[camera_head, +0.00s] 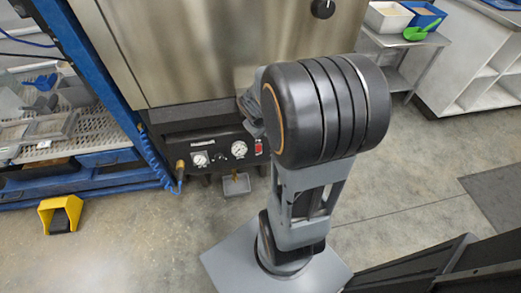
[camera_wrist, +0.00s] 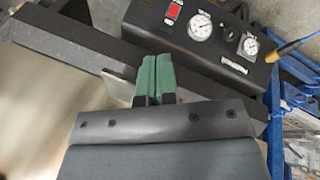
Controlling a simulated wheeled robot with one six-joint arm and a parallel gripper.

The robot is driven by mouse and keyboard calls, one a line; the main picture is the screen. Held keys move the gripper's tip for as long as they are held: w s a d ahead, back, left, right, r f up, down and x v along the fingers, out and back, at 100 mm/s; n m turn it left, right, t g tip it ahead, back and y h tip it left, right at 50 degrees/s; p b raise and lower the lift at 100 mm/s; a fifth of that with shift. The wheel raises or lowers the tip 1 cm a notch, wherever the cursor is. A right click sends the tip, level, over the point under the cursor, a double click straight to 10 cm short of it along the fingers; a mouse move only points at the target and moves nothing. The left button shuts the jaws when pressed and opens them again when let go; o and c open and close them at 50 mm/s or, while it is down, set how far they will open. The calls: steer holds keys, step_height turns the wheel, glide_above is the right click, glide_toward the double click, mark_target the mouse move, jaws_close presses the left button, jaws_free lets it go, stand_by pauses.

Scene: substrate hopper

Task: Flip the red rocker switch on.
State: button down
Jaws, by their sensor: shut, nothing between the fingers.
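The red rocker switch (camera_head: 259,146) sits at the right end of the black control panel (camera_head: 214,157), beside a pressure gauge. It also shows in the wrist view (camera_wrist: 175,11), near the top edge. Which way the rocker is tipped is too small to tell. My gripper (camera_wrist: 154,62) shows in the wrist view with its green fingertips together and nothing between them. The fingers are apart from the switch, which lies beyond the tips. In the head view my arm hides most of the gripper.
Two gauges (camera_wrist: 200,28) and a knob share the panel, with a brass fitting (camera_wrist: 282,52) and blue hose at its end. A steel hopper body (camera_head: 220,50) rises above it. A yellow pedal (camera_head: 60,213) is on the floor at left.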

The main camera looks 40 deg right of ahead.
steer(key=s+d+f+n+b, duration=0.1)
steer(key=d+f+n, duration=0.1)
steer(key=d+f, duration=0.8)
steer(key=w+a+f+n+t+y, duration=0.1)
steer(key=w+f+n+t+y, duration=0.1)
steer(key=f+n, duration=0.2)
steer(key=w+a+f+n+t+y+b, duration=0.1)
steer(key=w+a+f+n+t+y, duration=0.1)
steer(key=f+n, duration=0.3)
steer(key=shift+f+y, duration=0.15)
steer(key=shift+y, duration=0.55)
steer(key=shift+w+f, duration=0.1)
steer(key=b, duration=0.5)
glide_toward(257, 149)
step_height(257, 149, down, 4)
steer(key=a, duration=0.3)
steer(key=shift+w+d+f, duration=0.2)
steer(key=shift+w+d, duration=0.2)
steer(key=shift+w, duration=0.05)
steer(key=shift+w+d+f, duration=0.2)
steer(key=shift+w+d, duration=0.2)
steer(key=shift+d, duration=0.05)
steer(key=shift+w+d+f+b, duration=0.1)
steer(key=shift+w+d+b, duration=0.2)
steer(key=shift+w, duration=0.3)
